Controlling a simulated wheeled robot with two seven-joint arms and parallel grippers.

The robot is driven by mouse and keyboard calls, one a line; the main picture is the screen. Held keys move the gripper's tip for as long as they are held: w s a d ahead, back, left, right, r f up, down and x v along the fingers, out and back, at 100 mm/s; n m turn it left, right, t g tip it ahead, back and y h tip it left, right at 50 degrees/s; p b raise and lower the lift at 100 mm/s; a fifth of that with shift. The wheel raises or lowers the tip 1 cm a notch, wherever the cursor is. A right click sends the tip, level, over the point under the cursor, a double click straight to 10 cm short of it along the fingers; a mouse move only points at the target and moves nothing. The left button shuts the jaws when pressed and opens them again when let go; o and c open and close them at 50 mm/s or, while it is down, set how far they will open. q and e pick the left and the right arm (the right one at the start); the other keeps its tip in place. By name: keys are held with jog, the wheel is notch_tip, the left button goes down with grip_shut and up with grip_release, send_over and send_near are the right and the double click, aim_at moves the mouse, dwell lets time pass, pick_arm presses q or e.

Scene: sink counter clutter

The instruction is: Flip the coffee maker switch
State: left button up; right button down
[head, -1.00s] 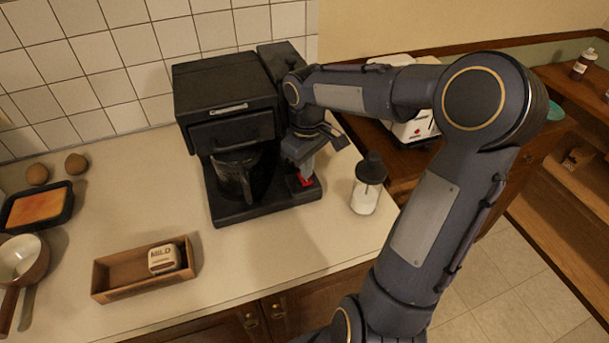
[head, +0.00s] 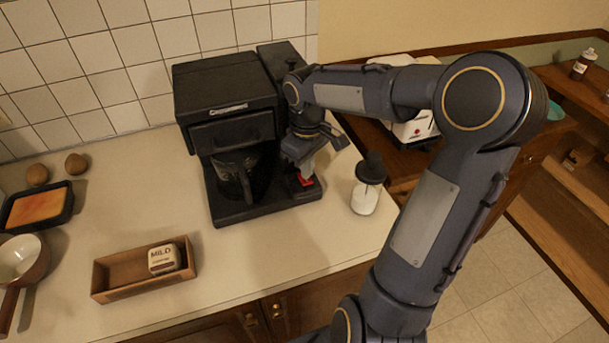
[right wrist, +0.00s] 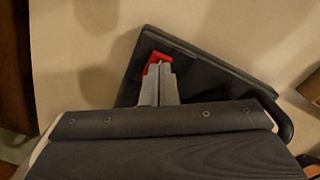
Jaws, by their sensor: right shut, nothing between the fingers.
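The black coffee maker (head: 225,95) stands on the counter against the tiled wall, with a dark carafe (head: 236,178) in its bay. Its red switch (head: 304,181) is at the right front of its base. The switch also shows in the right wrist view (right wrist: 157,60), on the corner of the dark base (right wrist: 210,75). My right gripper (head: 306,172) points down with its fingertips at the switch, seemingly touching it. In the wrist view the grey fingers (right wrist: 158,78) are closed together with nothing between them, partly covering the switch. My left gripper does not show.
A white bottle with a dark top (head: 366,190) stands just right of the coffee maker. A wooden box (head: 120,288) with a small labelled block is at the front left. A pan (head: 22,262) and a tray (head: 38,206) lie far left. Counter between is clear.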

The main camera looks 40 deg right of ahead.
jog(key=shift+f+b, duration=0.75)
jog(key=shift+f, duration=0.25)
dwell(0.5)
jog(key=shift+r, duration=0.1)
notch_tip(320, 180, up, 7)
jog(key=p, duration=0.6)
dwell(0.6)
jog(key=s+a+r+m+t+y, duration=0.1)
jog(key=s+a+m+t+y, duration=0.1)
jog(key=s+a, duration=0.4)
jog(key=s+a+r+m+t+y, duration=0.1)
jog(key=s+a+m+t, duration=0.1)
jog(key=s+a, duration=0.5)
jog(key=s+t, duration=0.1)
jog(key=s, duration=0.3)
jog(key=shift+a+r+t+y, duration=0.25)
jog(key=shift+r+t+y, duration=0.05)
jog(key=shift+y, duration=0.1)
